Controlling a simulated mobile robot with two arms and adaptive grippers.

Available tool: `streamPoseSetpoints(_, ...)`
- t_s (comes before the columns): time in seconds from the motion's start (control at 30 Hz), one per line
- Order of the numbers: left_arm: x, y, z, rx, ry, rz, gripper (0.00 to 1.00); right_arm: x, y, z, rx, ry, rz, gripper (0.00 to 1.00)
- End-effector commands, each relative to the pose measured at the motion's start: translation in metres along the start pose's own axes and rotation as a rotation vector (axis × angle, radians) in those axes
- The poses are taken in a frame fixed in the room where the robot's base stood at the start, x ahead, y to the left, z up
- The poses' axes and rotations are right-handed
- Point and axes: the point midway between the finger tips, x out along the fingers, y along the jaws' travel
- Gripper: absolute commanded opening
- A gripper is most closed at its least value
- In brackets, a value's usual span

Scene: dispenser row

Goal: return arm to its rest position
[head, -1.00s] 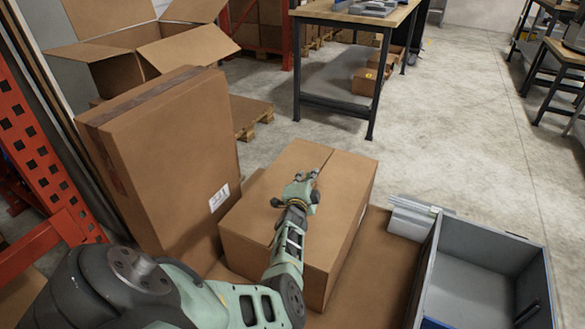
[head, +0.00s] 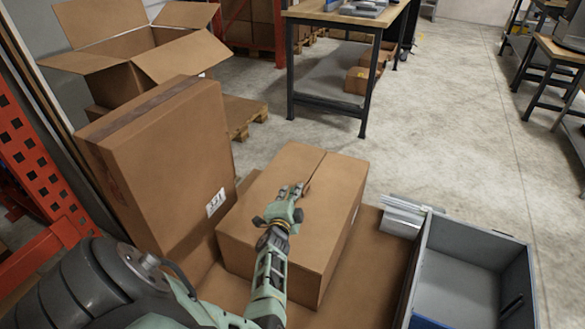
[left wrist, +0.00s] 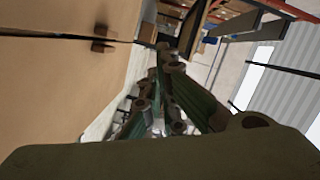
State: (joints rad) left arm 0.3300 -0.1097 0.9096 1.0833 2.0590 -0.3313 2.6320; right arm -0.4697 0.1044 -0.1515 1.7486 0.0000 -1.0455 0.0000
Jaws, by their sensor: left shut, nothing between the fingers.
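My left arm comes in from the lower left of the head view. Its green left gripper (head: 298,190) is in front of or above a closed cardboard box (head: 318,168); I cannot tell the exact gap. The fingers are together with nothing between them. In the left wrist view the gripper fingers (left wrist: 165,65) show near the middle, with a cardboard surface (left wrist: 60,90) to their left. My right gripper is not in view.
A tall closed carton (head: 165,165) stands left of the box, near an orange rack post (head: 35,150). A grey bin (head: 475,260) stands at lower right. An open carton (head: 140,50) and a workbench (head: 340,20) are behind. The concrete floor at right is mostly clear.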

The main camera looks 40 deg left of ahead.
Motion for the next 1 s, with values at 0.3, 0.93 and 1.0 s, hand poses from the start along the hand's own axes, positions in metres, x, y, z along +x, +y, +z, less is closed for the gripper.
streamPoseSetpoints(0.3, -0.002, -0.002, -0.001, 0.012, 0.005, -0.003, 0.0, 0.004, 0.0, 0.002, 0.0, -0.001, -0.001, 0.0)
streamPoseSetpoints(0.93, -0.207, 0.051, -0.178, 2.604, 1.144, -0.876, 0.0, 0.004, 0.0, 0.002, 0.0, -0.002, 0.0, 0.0)
streamPoseSetpoints(1.0, -0.248, 0.071, -0.176, -2.513, -1.169, 1.01, 0.0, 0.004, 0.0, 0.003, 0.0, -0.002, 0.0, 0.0)
